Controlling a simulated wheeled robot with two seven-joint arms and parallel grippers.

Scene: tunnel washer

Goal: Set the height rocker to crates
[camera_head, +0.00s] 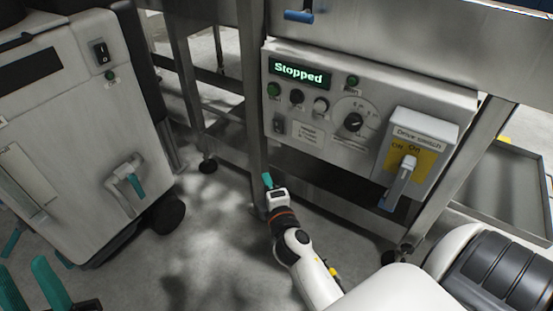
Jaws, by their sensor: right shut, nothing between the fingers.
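The control panel (365,100) on the steel frame has a lit display (300,73) reading "Stopped". A small dark rocker (278,125) sits at its lower left, below a green button. Its markings are too small to read, and I cannot tell which way it is tipped. My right gripper (267,180) is shut and empty, below and slightly left of the rocker, apart from the panel in the picture. My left gripper (25,263) shows only as two teal fingers, spread apart, at the bottom left corner; nothing is seen between them.
The panel also carries a dial (353,122), several buttons and a yellow drive switch (405,163) with a big handle. A white machine (75,130) with its own black rocker (101,52) stands at left. A frame leg (252,100) rises just left of the panel.

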